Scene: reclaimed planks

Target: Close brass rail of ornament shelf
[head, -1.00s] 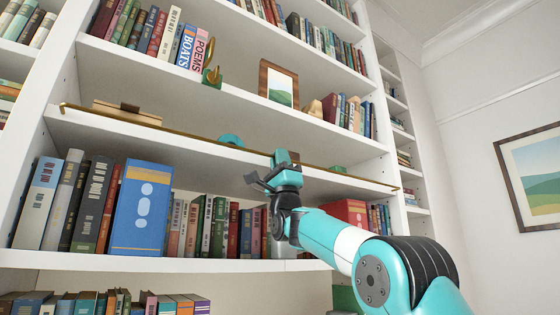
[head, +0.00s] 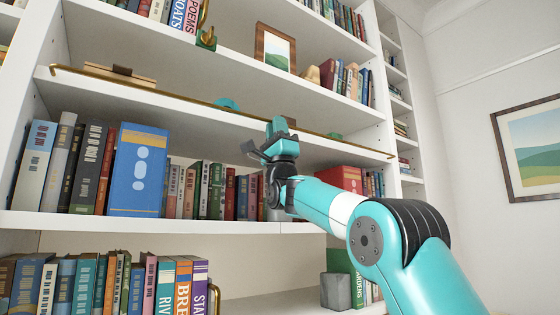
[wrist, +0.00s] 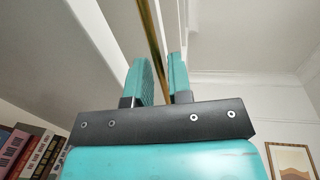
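The brass rail (head: 170,97) is a thin bar along the front of the ornament shelf (head: 110,92), slanting down to the right in the head view. It stands a little above the board, with bent ends. My gripper (head: 274,134) is in front of the rail, right of its middle. In the wrist view the rail (wrist: 153,40) runs lengthwise into the gap between the two teal fingers of my gripper (wrist: 164,78). The fingers are apart, with space beside the rail. I cannot tell whether either finger touches it.
A wooden box (head: 122,77), a teal ornament (head: 227,103) and a green item (head: 334,135) stand behind the rail. A framed picture (head: 275,48) stands above.

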